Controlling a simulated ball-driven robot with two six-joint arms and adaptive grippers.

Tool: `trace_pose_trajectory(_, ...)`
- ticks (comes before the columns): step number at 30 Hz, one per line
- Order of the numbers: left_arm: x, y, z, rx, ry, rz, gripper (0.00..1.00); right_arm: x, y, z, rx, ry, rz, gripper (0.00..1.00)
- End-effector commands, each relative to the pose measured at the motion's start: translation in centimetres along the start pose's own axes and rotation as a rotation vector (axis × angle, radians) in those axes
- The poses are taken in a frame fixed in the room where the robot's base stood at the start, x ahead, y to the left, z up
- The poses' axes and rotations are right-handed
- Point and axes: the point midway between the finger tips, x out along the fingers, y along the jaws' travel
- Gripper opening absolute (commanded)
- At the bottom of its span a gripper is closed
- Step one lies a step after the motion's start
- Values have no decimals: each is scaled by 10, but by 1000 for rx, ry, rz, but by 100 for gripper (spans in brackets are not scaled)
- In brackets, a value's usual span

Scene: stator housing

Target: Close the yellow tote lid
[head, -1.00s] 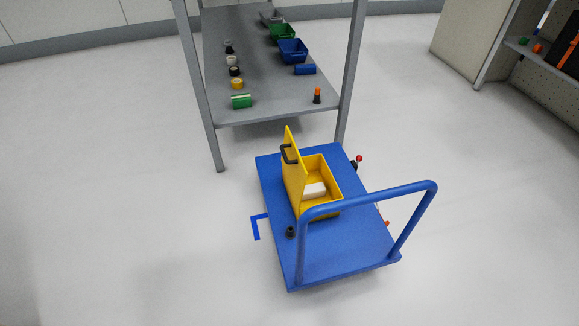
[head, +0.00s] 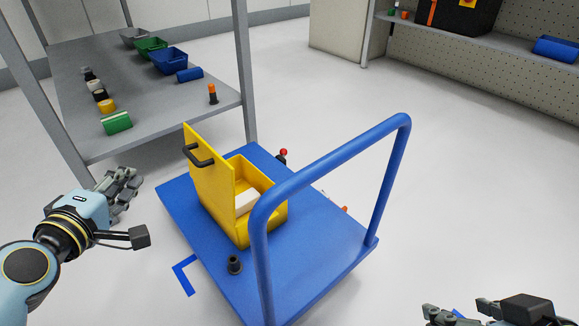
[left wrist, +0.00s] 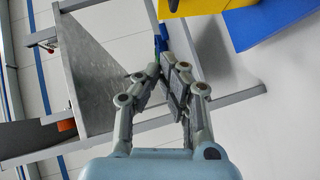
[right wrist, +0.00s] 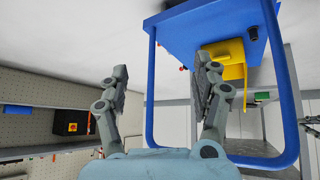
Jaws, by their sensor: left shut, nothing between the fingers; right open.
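The yellow tote (head: 270,213) stands on the blue cart (head: 330,255) with a white block (head: 246,200) inside. Its yellow lid (head: 212,180) stands upright on the tote's left side, with a black handle (head: 198,154) on its outer face. My left gripper (head: 132,182) is shut and empty, left of the cart and apart from the lid; it shows in the left wrist view (left wrist: 163,70). My right gripper (head: 455,308) is at the bottom right of the head view, right of the cart; the right wrist view shows it open and empty (right wrist: 160,72).
The cart's blue push handle (head: 335,155) rises in front and right of the tote. A dark cylinder (head: 234,264) stands on the cart's near left. A grey table (head: 140,85) with bins and parts stands behind left. The floor at right is clear.

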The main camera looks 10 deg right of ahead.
Motion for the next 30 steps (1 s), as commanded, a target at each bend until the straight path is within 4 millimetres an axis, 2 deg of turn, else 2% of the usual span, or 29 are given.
trace_pose_trajectory(1,4,-19,4,0,-3,-11,0,10,-2,21,-1,-31,-3,65)
trace_pose_trajectory(3,8,-23,4,2,-2,-10,0,12,-2,31,0,-48,-4,65)
trace_pose_trajectory(9,11,-19,3,5,0,-4,0,11,-2,33,0,-49,-4,65)
trace_pose_trajectory(13,21,-20,3,6,0,-5,0,14,-3,35,0,-28,-3,65)
trace_pose_trajectory(17,44,-22,4,5,-1,-6,0,21,-3,41,-2,18,0,65)
trace_pose_trajectory(21,75,-24,4,4,-1,-7,0,29,-5,49,-5,108,2,65)
trace_pose_trajectory(27,112,-25,4,5,-1,-9,0,33,-8,61,-12,246,3,65)
trace_pose_trajectory(30,121,-25,16,2,-2,-9,0,32,-10,66,-16,308,2,65)
